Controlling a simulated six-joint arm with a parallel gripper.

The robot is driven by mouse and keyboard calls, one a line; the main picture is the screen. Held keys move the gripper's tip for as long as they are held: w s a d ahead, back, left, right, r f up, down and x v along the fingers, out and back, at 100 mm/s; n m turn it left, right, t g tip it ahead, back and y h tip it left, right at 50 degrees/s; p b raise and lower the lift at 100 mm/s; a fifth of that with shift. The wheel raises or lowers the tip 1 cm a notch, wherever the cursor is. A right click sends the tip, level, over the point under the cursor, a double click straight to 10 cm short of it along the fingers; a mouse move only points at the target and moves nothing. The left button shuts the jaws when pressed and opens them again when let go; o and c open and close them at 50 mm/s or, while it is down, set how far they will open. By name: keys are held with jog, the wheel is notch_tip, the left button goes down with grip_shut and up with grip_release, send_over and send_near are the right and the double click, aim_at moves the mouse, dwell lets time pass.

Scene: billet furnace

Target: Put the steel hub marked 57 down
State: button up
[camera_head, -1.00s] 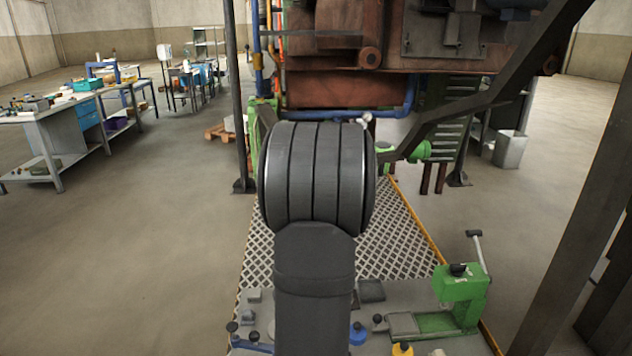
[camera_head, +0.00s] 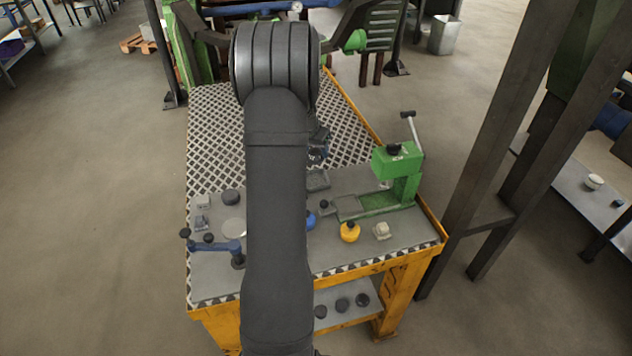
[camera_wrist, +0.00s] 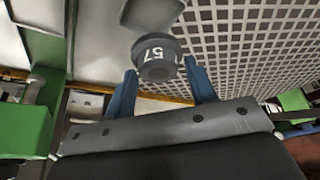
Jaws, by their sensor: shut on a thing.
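The steel hub marked 57 (camera_wrist: 155,58) is a dark grey round piece with a lighter band carrying white digits. It sits between the blue fingers of my gripper (camera_wrist: 161,82) in the wrist view, and the gripper is shut on it. Beyond it are a grey block or plate (camera_wrist: 152,12) and the white mesh-patterned bench top (camera_wrist: 250,40). I cannot tell how high the hub is above the surface. In the head view my arm hides most of the gripper and the hub.
The yellow-framed bench (camera_head: 408,285) carries a green lever press (camera_head: 398,168) at the right, a yellow-based knob (camera_head: 350,232), a blue clamp (camera_head: 215,245) and small dark parts at the left. The mesh area (camera_head: 215,130) looks mostly clear. A dark post (camera_head: 505,140) stands right of the bench.

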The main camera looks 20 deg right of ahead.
jog(key=f, duration=0.9)
jog(key=shift+d+f, duration=0.2)
jog(key=shift+f, duration=0.3)
jog(key=shift+f, duration=0.1)
jog(key=shift+s+a+f, duration=0.1)
jog(key=shift+s+f, duration=0.1)
jog(key=shift+f, duration=0.4)
jog(key=o, duration=1.1)
jog(key=shift+f, duration=0.1)
jog(key=shift+r, duration=0.55)
jog(key=v, duration=1.2)
jog(key=shift+w+r, duration=0.25)
